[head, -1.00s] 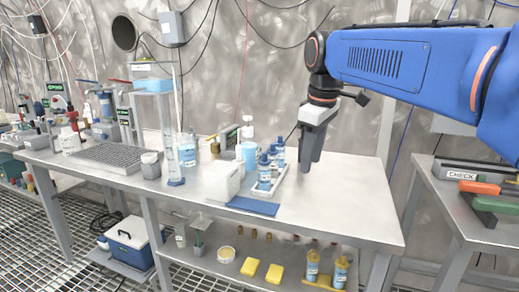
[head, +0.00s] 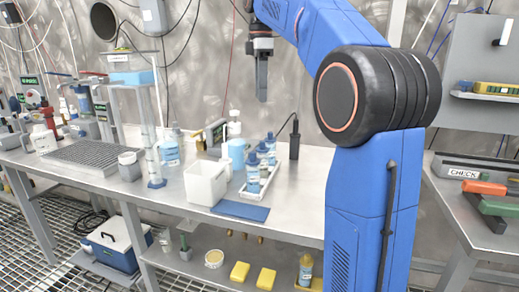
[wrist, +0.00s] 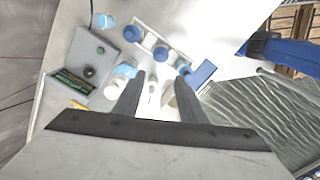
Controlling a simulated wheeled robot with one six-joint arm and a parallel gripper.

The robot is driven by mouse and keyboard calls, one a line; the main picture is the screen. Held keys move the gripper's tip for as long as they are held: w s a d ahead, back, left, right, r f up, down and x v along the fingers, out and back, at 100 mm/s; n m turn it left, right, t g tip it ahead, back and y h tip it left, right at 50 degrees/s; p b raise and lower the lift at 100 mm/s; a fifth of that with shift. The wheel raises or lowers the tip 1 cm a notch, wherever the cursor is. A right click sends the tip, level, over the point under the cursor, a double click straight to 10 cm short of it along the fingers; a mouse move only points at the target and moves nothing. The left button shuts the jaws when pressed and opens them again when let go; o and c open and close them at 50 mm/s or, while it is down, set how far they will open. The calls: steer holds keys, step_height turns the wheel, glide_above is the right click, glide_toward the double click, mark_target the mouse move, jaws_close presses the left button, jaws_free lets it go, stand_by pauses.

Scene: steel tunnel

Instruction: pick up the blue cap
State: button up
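Several small bottles with blue caps stand in a white tray (head: 266,185) on the steel bench; the nearest blue cap (head: 253,160) is at the tray's front. From above, blue caps also show in the wrist view, one (wrist: 183,67) close to the right fingertip. I cannot tell which cap is meant, and I see no loose one. My gripper (head: 261,98) points down above the back of the tray, clear of the bottles. In the wrist view its two fingers (wrist: 161,74) are apart with nothing held between them.
A white open box (head: 205,184) and a blue mat (head: 240,211) lie beside the tray. A wash bottle (head: 236,150) stands behind, and a dark upright device (head: 294,140) is right of the bottles. Bench space right of the tray is clear.

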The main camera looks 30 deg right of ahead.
glide_above(262, 147)
steer(key=w, duration=0.1)
step_height(262, 147, down, 10)
steer(key=shift+d+f, duration=0.1)
steer(key=shift+f, duration=0.15)
steer(key=shift+s+d+f, duration=0.1)
steer(key=shift+f, duration=1.3)
steer(key=shift+d+f, duration=0.1)
steer(key=shift+f, duration=1.25)
jaws_close()
